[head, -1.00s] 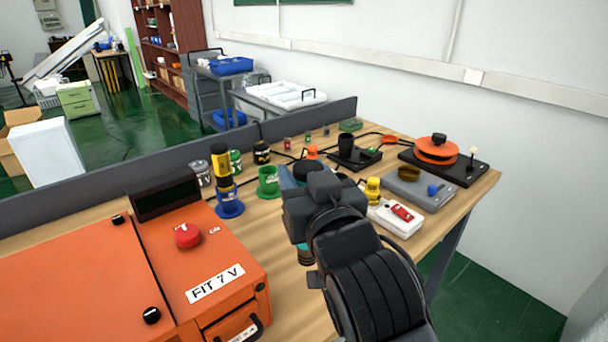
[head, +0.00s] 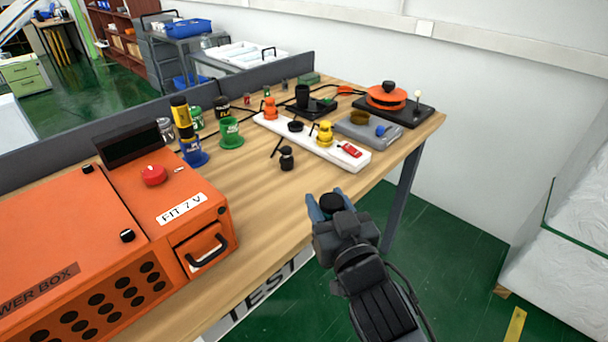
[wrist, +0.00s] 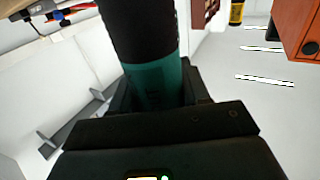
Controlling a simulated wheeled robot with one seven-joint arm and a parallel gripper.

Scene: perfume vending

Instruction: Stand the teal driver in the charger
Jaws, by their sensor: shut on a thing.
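The teal driver, teal with a black section, fills the middle of the wrist view (wrist: 158,82). My gripper (head: 328,207) is shut on it, out past the table's front edge and above the green floor. In the head view only the driver's black end (head: 331,203) shows between the blue fingers; the rest is hidden. I cannot tell for sure which stand is the charger. A black cup on a black base (head: 303,97) stands at the back. A grey block with a brown round holder (head: 361,118) stands near the right end of the table.
An orange power box (head: 80,240) fills the table's left side. A white strip (head: 325,149) carries orange and yellow pieces. An orange disc device (head: 386,97) stands back right. The table's front middle is clear.

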